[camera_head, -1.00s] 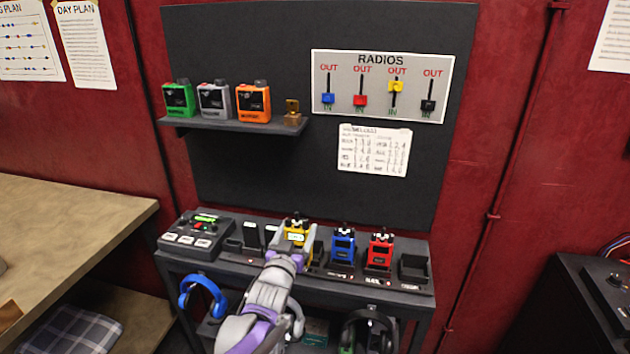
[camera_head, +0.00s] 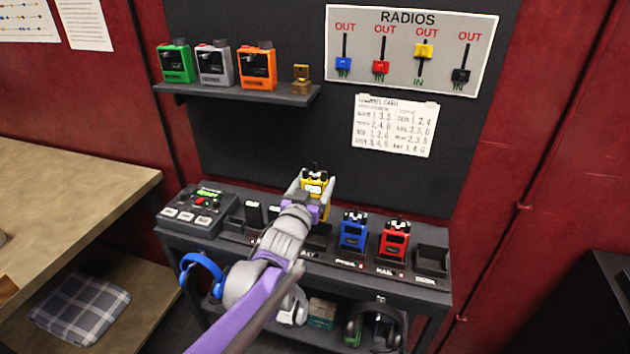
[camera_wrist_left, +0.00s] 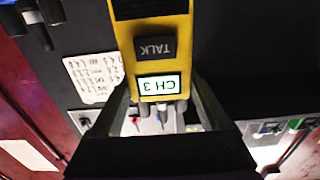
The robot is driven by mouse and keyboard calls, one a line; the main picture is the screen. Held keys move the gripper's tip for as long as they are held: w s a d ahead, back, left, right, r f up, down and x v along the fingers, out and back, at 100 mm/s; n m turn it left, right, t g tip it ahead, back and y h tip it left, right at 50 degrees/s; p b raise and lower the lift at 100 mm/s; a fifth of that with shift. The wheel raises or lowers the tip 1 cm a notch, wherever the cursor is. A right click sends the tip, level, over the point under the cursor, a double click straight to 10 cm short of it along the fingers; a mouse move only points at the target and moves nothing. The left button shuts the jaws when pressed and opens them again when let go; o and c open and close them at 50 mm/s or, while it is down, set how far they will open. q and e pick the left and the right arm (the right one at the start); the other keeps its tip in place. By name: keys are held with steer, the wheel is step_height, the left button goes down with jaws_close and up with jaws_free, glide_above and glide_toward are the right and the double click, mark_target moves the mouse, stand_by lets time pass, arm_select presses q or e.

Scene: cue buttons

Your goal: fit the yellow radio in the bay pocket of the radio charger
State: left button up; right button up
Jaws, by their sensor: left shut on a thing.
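The yellow radio (camera_head: 314,182) is held upright in my left gripper (camera_head: 312,192), above and slightly behind the row of charger pockets. In the left wrist view the yellow radio (camera_wrist_left: 158,45) shows a TALK button and a screen reading CH 3. The dark radio charger (camera_head: 372,268) runs along the bench top. A blue radio (camera_head: 354,231) and a red radio (camera_head: 394,240) stand in its pockets. An empty pocket (camera_head: 432,260) is at its right end. The pocket area below the yellow radio is partly hidden by my arm. The pocket labels are too small to read surely. My right gripper is out of view.
A control box (camera_head: 197,212) stands left of the charger. Green, grey and orange radios (camera_head: 257,68) sit on the wall shelf (camera_head: 235,94). A RADIOS board (camera_head: 410,50) with sliders hangs above. Headphones (camera_head: 203,270) hang at the bench front.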

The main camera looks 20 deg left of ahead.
mark_target(315, 196)
arm_select(q)
steer(key=shift+f+b, duration=1.4)
steer(key=shift+f, duration=0.7)
steer(key=shift+r, duration=0.1)
steer(key=shift+f+b, duration=2.05)
steer(key=shift+f, duration=1.25)
stand_by(0.5)
steer(key=o, duration=1.4)
